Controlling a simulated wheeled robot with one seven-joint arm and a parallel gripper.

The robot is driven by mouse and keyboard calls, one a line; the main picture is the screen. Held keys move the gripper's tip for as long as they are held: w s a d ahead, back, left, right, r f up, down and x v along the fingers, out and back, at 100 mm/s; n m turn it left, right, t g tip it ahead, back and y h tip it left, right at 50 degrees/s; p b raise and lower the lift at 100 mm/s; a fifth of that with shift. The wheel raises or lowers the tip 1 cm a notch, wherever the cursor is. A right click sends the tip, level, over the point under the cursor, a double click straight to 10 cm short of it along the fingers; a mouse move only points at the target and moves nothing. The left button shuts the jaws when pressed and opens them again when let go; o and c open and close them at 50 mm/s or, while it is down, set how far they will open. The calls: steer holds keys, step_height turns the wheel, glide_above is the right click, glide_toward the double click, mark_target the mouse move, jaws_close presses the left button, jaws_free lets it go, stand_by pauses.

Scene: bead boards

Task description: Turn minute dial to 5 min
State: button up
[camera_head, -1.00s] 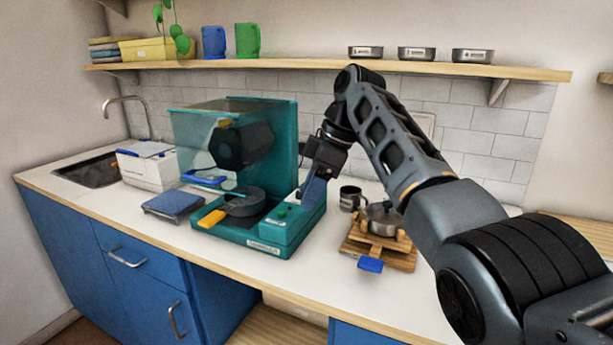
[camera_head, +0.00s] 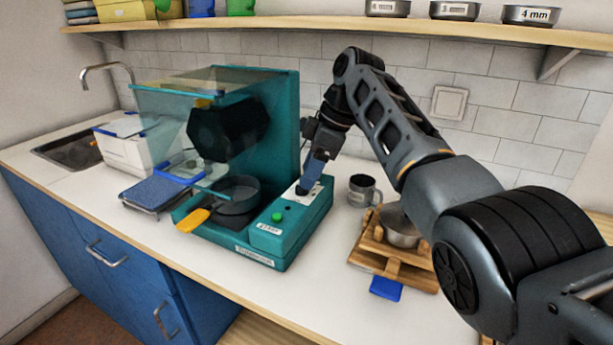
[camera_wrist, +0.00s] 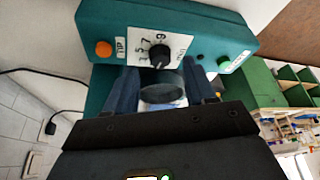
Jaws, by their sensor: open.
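The minute dial is a black knob (camera_wrist: 158,54) on a white number plate (camera_wrist: 145,40) in the wrist view. The plate shows printed numbers, 5 and 7 among them; I cannot tell for sure which one the knob points at. My gripper (camera_wrist: 162,80) is open, its two blue fingers to either side just short of the knob in that view. A dark round piece lies between the fingers; I cannot tell what it is. In the head view my gripper (camera_head: 309,186) points down at the control panel of the teal machine (camera_head: 318,208), and the fingers partly hide the dial.
A green button (camera_head: 277,217) is on the machine's front right, and an orange button (camera_wrist: 103,48) shows in the wrist view. A grey mug (camera_head: 362,190) and a wooden stand (camera_head: 405,262) are to the right.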

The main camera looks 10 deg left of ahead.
steer(key=shift+x, duration=1.45)
steer(key=shift+c, duration=0.3)
jaws_close()
steer(key=shift+s, duration=0.1)
